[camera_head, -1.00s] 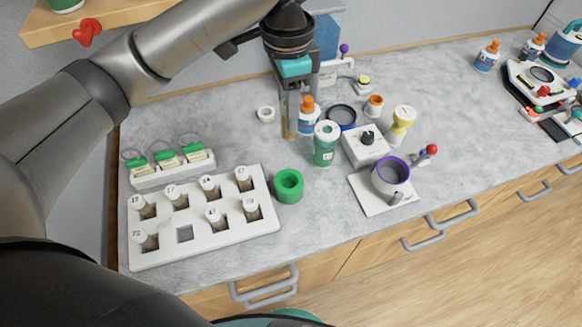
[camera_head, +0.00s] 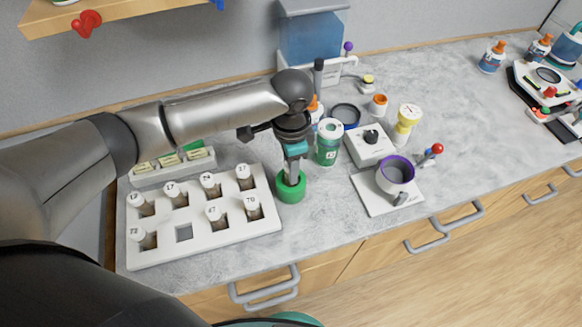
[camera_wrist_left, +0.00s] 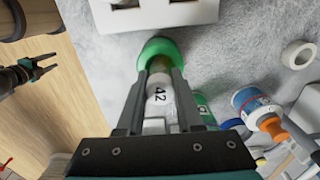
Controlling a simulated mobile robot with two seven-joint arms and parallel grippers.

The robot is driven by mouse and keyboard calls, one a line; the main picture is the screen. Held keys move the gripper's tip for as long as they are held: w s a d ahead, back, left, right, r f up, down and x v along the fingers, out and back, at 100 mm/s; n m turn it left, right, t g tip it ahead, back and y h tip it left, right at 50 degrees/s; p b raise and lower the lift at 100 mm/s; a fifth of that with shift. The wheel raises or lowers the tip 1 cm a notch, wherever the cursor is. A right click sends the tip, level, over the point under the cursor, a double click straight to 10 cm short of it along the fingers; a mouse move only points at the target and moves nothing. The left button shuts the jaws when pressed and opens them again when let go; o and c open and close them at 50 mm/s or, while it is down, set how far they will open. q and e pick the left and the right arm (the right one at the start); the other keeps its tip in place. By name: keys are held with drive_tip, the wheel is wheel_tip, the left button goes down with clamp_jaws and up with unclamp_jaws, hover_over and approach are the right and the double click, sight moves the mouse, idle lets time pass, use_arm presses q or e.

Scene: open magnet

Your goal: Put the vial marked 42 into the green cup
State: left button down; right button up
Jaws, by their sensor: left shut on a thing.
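The green cup (camera_head: 291,188) stands on the counter just right of the white vial rack (camera_head: 205,233). My left gripper (camera_head: 293,172) points down at the cup's mouth. It is shut on the vial marked 42 (camera_wrist_left: 158,92), whose white cap with the number shows between the fingers in the left wrist view. The far end of the vial is at or in the opening of the green cup (camera_wrist_left: 158,48); how deep it sits I cannot tell. In the left wrist view a gripper (camera_wrist_left: 40,68), open and empty, shows at the left over the floor, my right one.
The rack holds several numbered vials and has one empty slot (camera_head: 184,233). A green-labelled jar (camera_head: 328,143) stands close behind and right of the cup. A white device with a dial (camera_head: 371,146) and a purple-rimmed pot (camera_head: 396,172) are farther right. Counter in front of the cup is clear.

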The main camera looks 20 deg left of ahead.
use_arm(q)
drive_tip(key=shift+f, duration=0.25)
drive_tip(key=shift+f, duration=0.35)
drive_tip(key=c, duration=0.6)
unclamp_jaws()
drive_tip(key=shift+o, duration=0.2)
drive_tip(key=shift+r, duration=0.1)
drive_tip(key=shift+r, duration=0.3)
wheel_tip(320, 180, up, 12)
drive_tip(key=shift+p, duration=0.55)
